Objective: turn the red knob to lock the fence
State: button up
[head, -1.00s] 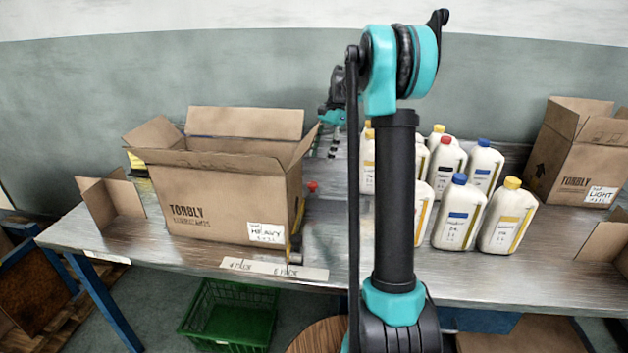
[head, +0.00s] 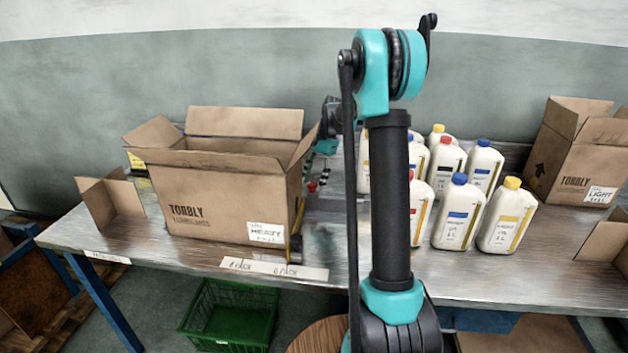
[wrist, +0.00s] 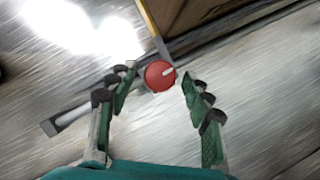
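The red knob (wrist: 160,76) is round with a pale mark on its top. In the wrist view it lies between the two fingertips of my open gripper (wrist: 158,78), with a gap on the right and the left finger close to it; contact cannot be told. In the head view the knob (head: 312,186) shows small beside the right side of the large box, below my gripper (head: 322,150), which is partly hidden by my arm. The fence's outline is hard to make out.
A large open carton (head: 222,200) stands left of the knob, and its edge (wrist: 185,15) is near it in the wrist view. Several white bottles (head: 458,215) stand right of my arm. Another carton (head: 575,160) is at the far right. A green crate (head: 232,315) is below the table.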

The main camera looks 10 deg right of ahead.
jog(key=c, duration=0.9)
jog(key=shift+m+t, duration=0.3)
jog(key=shift+m, duration=0.5)
jog(key=shift+c, duration=0.4)
jog(key=o, duration=1.1)
jog(key=shift+o, duration=0.2)
jog(key=v, duration=1.2)
jog(key=shift+d+f, duration=0.1)
